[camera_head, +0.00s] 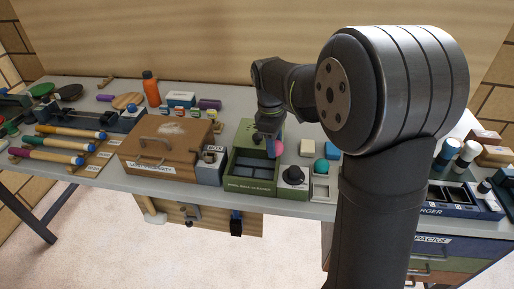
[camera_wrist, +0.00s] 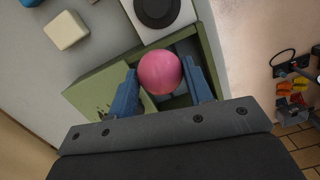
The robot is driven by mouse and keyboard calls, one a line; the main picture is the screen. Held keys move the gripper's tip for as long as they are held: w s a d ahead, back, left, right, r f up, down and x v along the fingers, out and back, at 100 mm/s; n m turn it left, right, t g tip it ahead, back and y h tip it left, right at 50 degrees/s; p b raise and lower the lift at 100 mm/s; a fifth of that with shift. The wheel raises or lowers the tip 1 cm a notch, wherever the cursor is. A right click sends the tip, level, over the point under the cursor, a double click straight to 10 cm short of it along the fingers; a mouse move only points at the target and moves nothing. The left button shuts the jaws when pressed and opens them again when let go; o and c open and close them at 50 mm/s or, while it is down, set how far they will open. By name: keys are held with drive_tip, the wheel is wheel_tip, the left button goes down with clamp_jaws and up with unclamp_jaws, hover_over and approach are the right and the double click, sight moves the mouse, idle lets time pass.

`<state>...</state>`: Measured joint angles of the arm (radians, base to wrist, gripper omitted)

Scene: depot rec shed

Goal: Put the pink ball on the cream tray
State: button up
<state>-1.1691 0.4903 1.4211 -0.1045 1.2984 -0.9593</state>
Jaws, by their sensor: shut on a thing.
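The pink ball (camera_wrist: 160,72) is between the two blue fingers of my gripper (camera_wrist: 161,86), which is shut on it. In the head view, the pink ball (camera_head: 278,148) shows beside my gripper (camera_head: 269,147), at the green ball-cleaner box (camera_head: 250,187). In the wrist view the ball is over the open part of the green box (camera_wrist: 213,50); its height above the box is hard to tell. A small cream tray (camera_head: 324,199) stands to the right of the box, partly beside my arm. A teal ball (camera_head: 321,166) is at its back end.
A brown lost-property box (camera_head: 165,150) is to the left. My arm hides part of the table at right.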

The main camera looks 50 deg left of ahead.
drive_tip(key=shift+w+d+r, duration=0.55)
drive_tip(key=shift+w+d, duration=0.15)
drive_tip(key=shift+d, duration=0.1)
drive_tip(key=w+d+m, duration=0.2)
drive_tip(key=w+d, duration=0.3)
drive_tip(key=d, duration=0.6)
drive_tip(key=w+d+m, duration=0.3)
drive_tip(key=w+d, duration=0.2)
drive_tip(key=d, duration=0.7)
drive_tip(key=shift+g, duration=0.3)
drive_tip(key=s+a+f, duration=0.1)
drive_tip(key=a+f, duration=0.1)
drive_tip(key=a, duration=0.1)
drive_tip(key=s+a+f, duration=0.1)
drive_tip(key=a+f, duration=0.1)
drive_tip(key=a, duration=0.2)
drive_tip(key=s+a+f, duration=0.1)
drive_tip(key=a+f, duration=0.1)
drive_tip(key=a, duration=0.2)
drive_tip(key=shift+s+f, duration=0.15)
drive_tip(key=shift+a+f, duration=0.1)
drive_tip(key=shift+f, duration=1.9)
drive_tip(key=shift+f, duration=0.35)
drive_tip(key=shift+f, duration=0.25)
drive_tip(key=o, duration=1.1)
drive_tip(key=shift+c, duration=0.2)
